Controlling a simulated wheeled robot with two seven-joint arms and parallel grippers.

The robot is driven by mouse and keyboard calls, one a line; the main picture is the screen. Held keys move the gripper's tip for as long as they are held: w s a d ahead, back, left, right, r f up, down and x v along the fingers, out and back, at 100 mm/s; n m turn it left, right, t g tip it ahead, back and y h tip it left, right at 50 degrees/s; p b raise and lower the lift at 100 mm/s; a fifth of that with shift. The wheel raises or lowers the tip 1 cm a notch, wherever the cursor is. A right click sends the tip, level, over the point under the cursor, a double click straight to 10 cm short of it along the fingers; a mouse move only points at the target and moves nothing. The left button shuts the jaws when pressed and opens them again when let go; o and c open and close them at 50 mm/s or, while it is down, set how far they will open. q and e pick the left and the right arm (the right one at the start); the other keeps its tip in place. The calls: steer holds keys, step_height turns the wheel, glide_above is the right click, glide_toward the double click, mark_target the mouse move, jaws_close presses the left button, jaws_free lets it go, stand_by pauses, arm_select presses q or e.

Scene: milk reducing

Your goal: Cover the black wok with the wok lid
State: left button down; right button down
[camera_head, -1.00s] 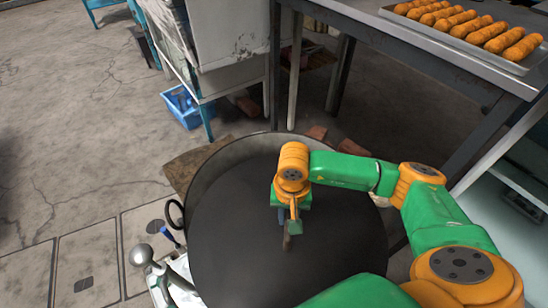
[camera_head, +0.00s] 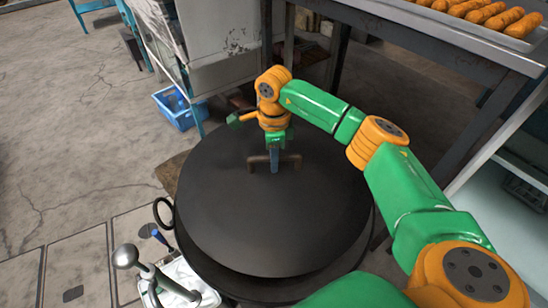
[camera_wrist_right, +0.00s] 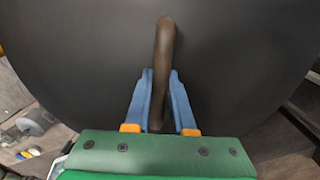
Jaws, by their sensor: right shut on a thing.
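The wok lid (camera_head: 270,225) is a wide dark disc with a brown bar handle (camera_head: 288,160). It lies over the black wok (camera_head: 200,266), hiding its inside and far rim. The wok shows as a dark band along the lid's left and near edges, with a ring handle (camera_head: 163,212) at left. I cannot tell whether the lid touches the rim. My right gripper (camera_head: 274,165) is shut on the lid handle. In the right wrist view, its blue fingers (camera_wrist_right: 160,100) close around the handle (camera_wrist_right: 164,50). My left gripper is out of view.
A metal table (camera_head: 440,48) with a tray of orange-brown rolls (camera_head: 485,12) stands at the upper right. A blue crate (camera_head: 178,107) sits on the floor behind the wok. A white tray (camera_head: 190,278) with metal utensils is at the near left.

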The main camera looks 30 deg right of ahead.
mark_target(274, 175)
step_height(274, 175, down, 13)
steer(key=b, duration=0.9)
steer(key=shift+b, duration=0.4)
steer(key=shift+f, duration=0.2)
steer(key=c, duration=0.7)
jaws_free()
step_height(274, 175, up, 7)
steer(key=shift+r, duration=0.1)
